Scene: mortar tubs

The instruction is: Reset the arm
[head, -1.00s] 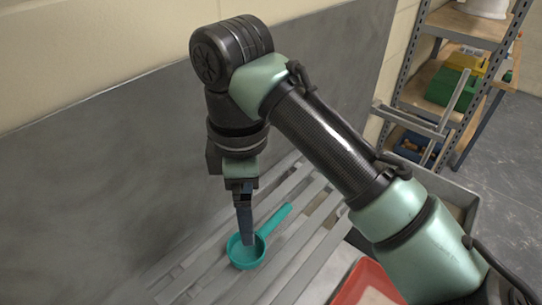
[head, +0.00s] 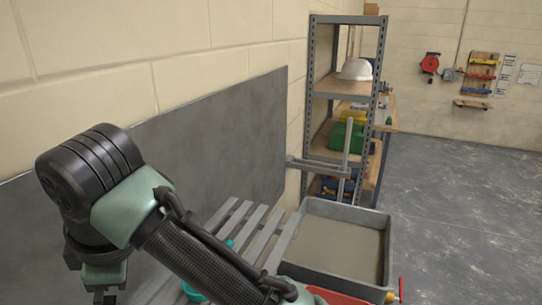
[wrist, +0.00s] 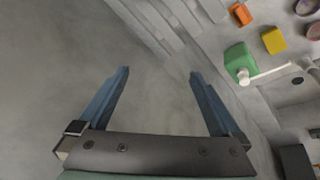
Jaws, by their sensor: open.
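My gripper (wrist: 158,76) is open in the wrist view, its two blue fingers wide apart with nothing between them. In the head view my arm reaches in from the bottom and bends down at the lower left. The gripper's lower end is cut off by the bottom edge there. A teal scoop (head: 190,292) lies on the slatted rack (head: 262,243), mostly hidden behind my forearm; only part of its bowl and its handle tip show.
A grey panel (head: 225,135) stands against the block wall behind the rack. A grey tub (head: 340,208) stands right of the rack, with a red tray edge (head: 335,296) in front. A metal shelf (head: 313,90) holds bins behind. Open floor (head: 460,220) lies to the right.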

